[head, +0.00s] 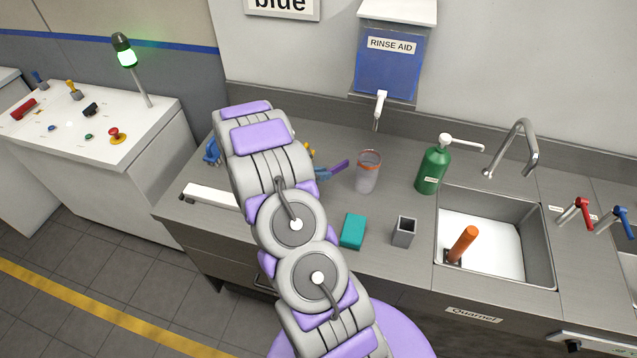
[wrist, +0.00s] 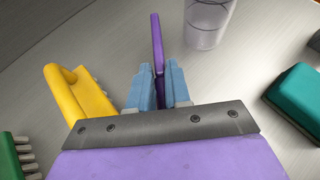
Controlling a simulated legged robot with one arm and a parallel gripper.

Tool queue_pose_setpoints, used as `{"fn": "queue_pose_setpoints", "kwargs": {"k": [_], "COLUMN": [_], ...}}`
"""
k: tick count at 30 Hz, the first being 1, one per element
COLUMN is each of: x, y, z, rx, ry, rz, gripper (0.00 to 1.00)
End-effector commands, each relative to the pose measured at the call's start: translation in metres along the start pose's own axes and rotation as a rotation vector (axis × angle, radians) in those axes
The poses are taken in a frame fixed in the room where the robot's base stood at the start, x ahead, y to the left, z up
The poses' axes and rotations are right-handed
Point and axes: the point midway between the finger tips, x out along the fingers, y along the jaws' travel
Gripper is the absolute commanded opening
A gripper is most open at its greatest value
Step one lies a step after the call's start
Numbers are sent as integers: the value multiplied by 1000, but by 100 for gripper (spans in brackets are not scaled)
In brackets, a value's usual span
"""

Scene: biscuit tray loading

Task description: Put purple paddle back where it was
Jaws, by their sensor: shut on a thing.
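The purple paddle (wrist: 156,35) stands between the two blue fingers of my gripper (wrist: 159,85) in the wrist view, its upper part reaching past the fingertips. My gripper is shut on it. In the head view the purple paddle (head: 340,168) shows as a short strip to the right of my arm, left of the clear cup (head: 367,172). My arm hides most of the gripper and the counter behind it there. I cannot tell whether the paddle's hidden end touches the counter.
A yellow brush (wrist: 80,95) and a green brush (wrist: 13,155) lie left of the gripper. A teal sponge (head: 353,231), grey holder (head: 404,232) and green pump bottle (head: 433,168) stand right. The sink (head: 545,262) holds an orange-handled tool (head: 462,244).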

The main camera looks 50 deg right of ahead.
Motion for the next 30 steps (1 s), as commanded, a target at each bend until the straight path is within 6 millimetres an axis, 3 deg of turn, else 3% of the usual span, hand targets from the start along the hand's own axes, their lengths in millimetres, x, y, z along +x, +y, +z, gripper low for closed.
{"fn": "queue_pose_setpoints", "kwargs": {"k": [9,20,21,28,30], "x": [17,20,20,20,19], "y": [1,2,2,2,2], "z": [-35,-36,-36,-36,-36], "rx": [-4,-2,-1,-1,-1], "ry": [-1,-1,-1,-1,-1], "rz": [-1,1,1,1,1], "gripper": [0,0,22,43,43]}}
